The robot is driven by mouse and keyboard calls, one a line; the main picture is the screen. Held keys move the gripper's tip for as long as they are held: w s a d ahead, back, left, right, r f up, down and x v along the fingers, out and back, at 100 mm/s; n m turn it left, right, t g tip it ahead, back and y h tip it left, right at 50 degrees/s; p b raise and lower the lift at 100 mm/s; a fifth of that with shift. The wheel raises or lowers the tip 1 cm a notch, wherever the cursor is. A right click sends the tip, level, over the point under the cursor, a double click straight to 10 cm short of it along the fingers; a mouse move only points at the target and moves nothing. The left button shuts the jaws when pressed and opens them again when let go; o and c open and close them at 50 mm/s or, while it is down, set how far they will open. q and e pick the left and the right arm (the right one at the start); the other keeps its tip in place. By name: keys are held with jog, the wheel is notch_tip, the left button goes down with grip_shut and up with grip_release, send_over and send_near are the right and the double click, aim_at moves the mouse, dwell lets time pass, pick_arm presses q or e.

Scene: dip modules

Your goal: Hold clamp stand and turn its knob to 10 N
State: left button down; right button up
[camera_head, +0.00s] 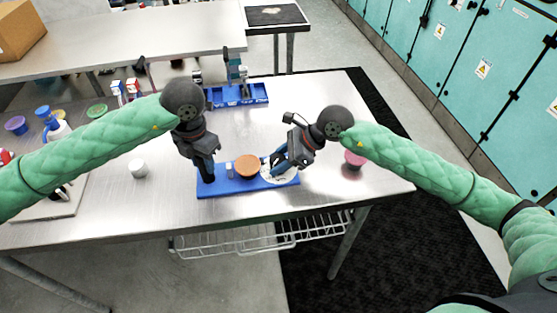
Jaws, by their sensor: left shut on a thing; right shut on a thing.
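The clamp stand has a flat blue base (228,187) lying near the front edge of the metal table. An orange-brown round disc (247,166) sits at its middle, and a white dial (282,180) with dark marks lies at its right end. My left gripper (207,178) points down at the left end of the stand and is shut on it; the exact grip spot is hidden. My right gripper (277,163) reaches down over the dial and is shut on the knob there. The fingers mostly hide the knob, and I cannot read the setting.
A second blue device (238,96) stands at the table's back. A white cup (138,168) is to the left and a pink-lidded jar (354,160) to the right. Several bottles and lids crowd the far left near a board (62,207). A wire rack (240,243) hangs below the front edge.

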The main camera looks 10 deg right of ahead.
dwell(0.3)
jog(key=o, duration=1)
jog(key=v, duration=1.2)
jog(key=shift+s, duration=0.15)
pick_arm(q)
jog(key=c, duration=0.9)
grip_release()
jog(key=shift+c, duration=0.2)
